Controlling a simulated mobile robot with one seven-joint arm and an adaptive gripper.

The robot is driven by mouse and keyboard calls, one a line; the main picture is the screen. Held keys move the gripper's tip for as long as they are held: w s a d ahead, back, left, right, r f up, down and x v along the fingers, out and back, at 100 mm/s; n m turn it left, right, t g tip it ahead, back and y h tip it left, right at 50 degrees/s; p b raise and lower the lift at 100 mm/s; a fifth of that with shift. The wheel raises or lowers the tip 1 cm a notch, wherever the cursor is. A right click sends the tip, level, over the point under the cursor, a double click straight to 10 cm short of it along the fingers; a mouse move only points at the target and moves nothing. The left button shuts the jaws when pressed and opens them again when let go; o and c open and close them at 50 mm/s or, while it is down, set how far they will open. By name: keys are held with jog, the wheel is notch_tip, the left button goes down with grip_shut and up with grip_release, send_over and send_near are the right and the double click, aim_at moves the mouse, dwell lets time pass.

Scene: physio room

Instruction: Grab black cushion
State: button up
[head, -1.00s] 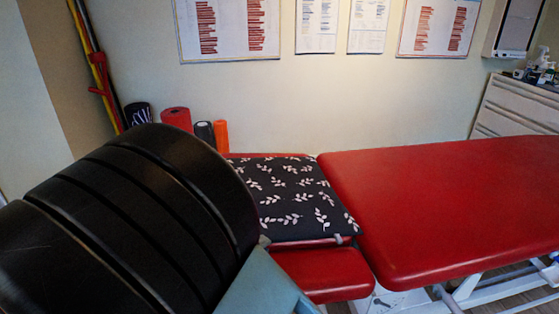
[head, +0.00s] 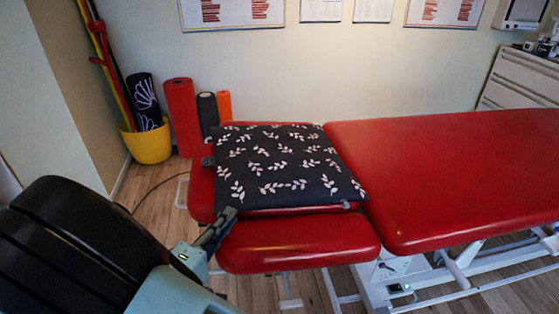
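The black cushion (head: 285,165) with white leaf prints lies flat on the raised red head section of the treatment table in the head view. My gripper (head: 227,217) is at the cushion's front-left corner, reaching in from the lower left. One dark finger shows close against that corner; I cannot tell whether it touches. The other finger is not clearly visible, so its opening cannot be judged. The cushion lies flat, with no visible lift.
The red treatment table (head: 450,170) extends right, with a lower red pad (head: 297,243) in front of the cushion. A yellow bucket (head: 148,145), a red roller (head: 182,115) and an orange roller (head: 224,106) stand behind at left.

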jog(key=x, duration=0.3)
jog(key=shift+c, duration=0.7)
grip_shut()
jog(key=shift+r, duration=0.15)
